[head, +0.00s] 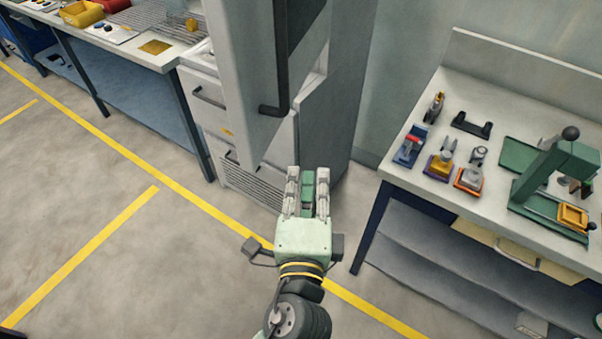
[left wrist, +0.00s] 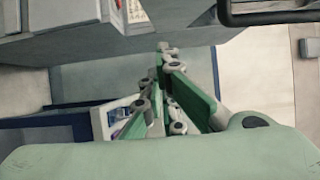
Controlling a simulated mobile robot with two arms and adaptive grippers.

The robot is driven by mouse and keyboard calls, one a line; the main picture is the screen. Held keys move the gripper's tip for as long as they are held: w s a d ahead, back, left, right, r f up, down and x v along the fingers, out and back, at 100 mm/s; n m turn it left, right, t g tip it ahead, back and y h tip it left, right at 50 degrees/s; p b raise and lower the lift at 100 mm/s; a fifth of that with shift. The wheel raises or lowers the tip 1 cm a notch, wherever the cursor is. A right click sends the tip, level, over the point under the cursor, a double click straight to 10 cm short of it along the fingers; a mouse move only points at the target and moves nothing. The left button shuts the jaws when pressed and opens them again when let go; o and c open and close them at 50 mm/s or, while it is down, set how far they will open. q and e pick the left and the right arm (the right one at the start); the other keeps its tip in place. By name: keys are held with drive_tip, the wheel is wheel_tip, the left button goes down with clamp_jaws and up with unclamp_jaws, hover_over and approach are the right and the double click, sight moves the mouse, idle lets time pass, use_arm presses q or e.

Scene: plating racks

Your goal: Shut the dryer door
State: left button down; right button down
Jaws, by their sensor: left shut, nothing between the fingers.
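The dryer (head: 335,110) is a tall grey cabinet at the top middle of the head view. Its pale door (head: 232,70) stands swung out from the body, with a gap between its edge and the cabinet. A long dark handle (head: 281,60) runs down the door. My left gripper (head: 308,172) is shut and empty, below and a little right of the handle's lower end, apart from it in the picture. The left wrist view shows its green-padded fingers (left wrist: 164,62), with a dark bar, likely the handle (left wrist: 270,16), at the top right. My right gripper is not in view.
A workbench (head: 400,165) with small fixtures and a green press (head: 550,175) stands at the right. White drawers (head: 205,95) and another bench (head: 150,60) with bins stand at the left. The floor with yellow lines is clear at lower left.

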use_arm(q)
drive_tip(key=w+a+p, duration=0.2)
drive_tip(key=w, duration=0.7)
drive_tip(key=shift+w+a, duration=0.2)
drive_tip(key=shift+a, duration=0.2)
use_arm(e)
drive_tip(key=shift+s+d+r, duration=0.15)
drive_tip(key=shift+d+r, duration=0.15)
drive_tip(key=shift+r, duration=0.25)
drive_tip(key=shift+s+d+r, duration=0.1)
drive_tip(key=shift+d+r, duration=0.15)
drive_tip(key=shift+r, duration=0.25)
